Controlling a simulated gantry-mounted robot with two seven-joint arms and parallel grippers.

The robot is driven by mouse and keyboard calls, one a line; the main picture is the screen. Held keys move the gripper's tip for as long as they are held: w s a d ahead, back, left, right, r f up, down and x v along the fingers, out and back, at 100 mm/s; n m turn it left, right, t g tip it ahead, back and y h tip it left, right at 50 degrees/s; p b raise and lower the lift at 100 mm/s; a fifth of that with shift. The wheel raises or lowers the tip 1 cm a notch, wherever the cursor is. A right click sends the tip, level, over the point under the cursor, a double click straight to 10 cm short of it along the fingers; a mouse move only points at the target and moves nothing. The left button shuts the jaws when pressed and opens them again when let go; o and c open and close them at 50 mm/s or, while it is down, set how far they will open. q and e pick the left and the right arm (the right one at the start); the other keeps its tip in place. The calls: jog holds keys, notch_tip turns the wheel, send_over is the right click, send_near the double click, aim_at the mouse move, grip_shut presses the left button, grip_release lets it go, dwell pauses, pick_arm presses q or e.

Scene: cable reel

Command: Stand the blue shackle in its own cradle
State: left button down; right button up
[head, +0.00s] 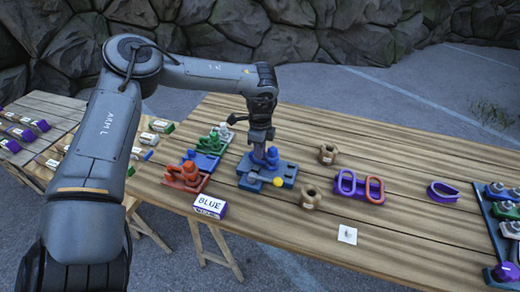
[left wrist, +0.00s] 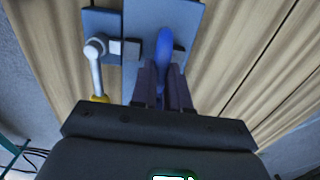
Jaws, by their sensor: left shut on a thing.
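My left gripper (head: 262,148) points down over a slate-blue fixture (head: 288,168) near the middle of the table. It is shut on the blue shackle (head: 272,156). In the left wrist view the dark fingers (left wrist: 164,88) close on the shackle's rounded blue body (left wrist: 165,44), above the fixture plate (left wrist: 194,18). The fingers hide its lower part, so I cannot tell whether it touches the plate. A grey lever (left wrist: 96,68) with a yellow knob (head: 278,181) is beside the shackle. Which cradle is its own is not clear. My right gripper is not in view.
Red (head: 186,178), blue (head: 204,163) and green (head: 217,139) fixtures stand left. A box marked BLUE (head: 209,204) sits at the front edge. Brown fittings (head: 311,198), purple-red links (head: 360,187) and a purple U-shaped piece (head: 442,191) lie right. Bare wood lies between them.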

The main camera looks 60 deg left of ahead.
pick_arm(q)
jog(key=shift+r, duration=0.2)
jog(key=shift+r+p, duration=1.15)
jog(key=shift+r, duration=0.55)
jog(key=shift+r+p, duration=0.35)
jog(key=shift+r, duration=0.35)
